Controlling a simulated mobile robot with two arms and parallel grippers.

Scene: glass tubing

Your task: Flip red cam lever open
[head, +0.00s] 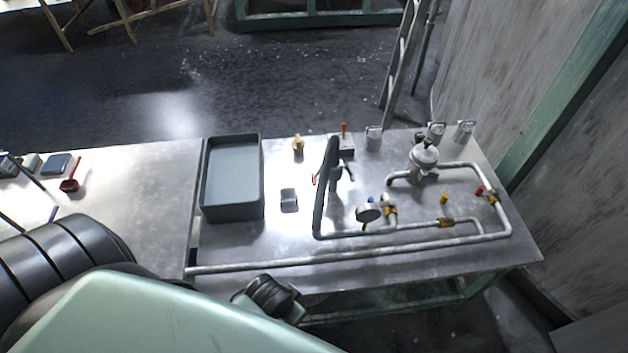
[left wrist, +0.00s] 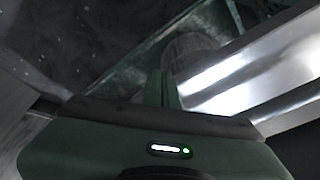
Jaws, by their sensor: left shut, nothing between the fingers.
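A small red lever (head: 314,180) shows beside the black hose (head: 327,185) on the metal bench, next to a dark green fitting (head: 336,173). It is too small to tell how it is set, and whether it is the cam lever is unclear. My left gripper shows in part in the left wrist view (left wrist: 168,90), shut and empty, with its green body across the bottom. The left wrist view shows no red lever. In the head view my left arm fills the lower left, in front of the bench, away from the lever. My right gripper is not in view.
A grey tray (head: 206,190) stands left of the hose. Metal pipes (head: 400,247) run along the bench front. A gauge (head: 368,212), a valve with a red handle (head: 480,190) and a metal vessel (head: 424,160) stand to the right. The bench left of the tray is mostly clear.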

